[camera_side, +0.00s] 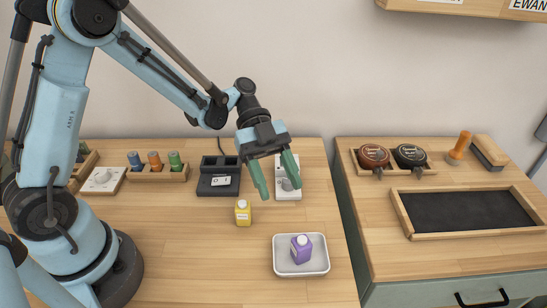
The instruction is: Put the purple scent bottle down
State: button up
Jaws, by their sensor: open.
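The purple scent bottle (301,249) has a white cap and a pale label. It stands in a small white tray (281,268) near the front of the left wooden table. My gripper (280,190) is open and empty, with two green fingers pointing down. It hangs above and behind the purple bottle, apart from it. Nothing is between the fingers except the view of a white device behind them.
A yellow bottle (243,212) stands left of the tray. A gap separates the right counter, which holds a dark framed board (460,212).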

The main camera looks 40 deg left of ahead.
jog(key=s+a+r+n+t+y, duration=0.2)
jog(key=a+n+t+y, duration=0.3)
jog(key=n, duration=0.6)
jog(key=s+a+r+n+t+y, duration=0.1)
jog(key=a+r+n+t+y, duration=0.2)
jog(key=a+n+t+y, duration=0.3)
jog(key=a+n, duration=0.2)
jog(key=n, duration=0.3)
jog(key=shift+s+r+t, duration=0.2)
jog(key=shift+s+t, duration=0.1)
jog(key=shift+s, duration=0.05)
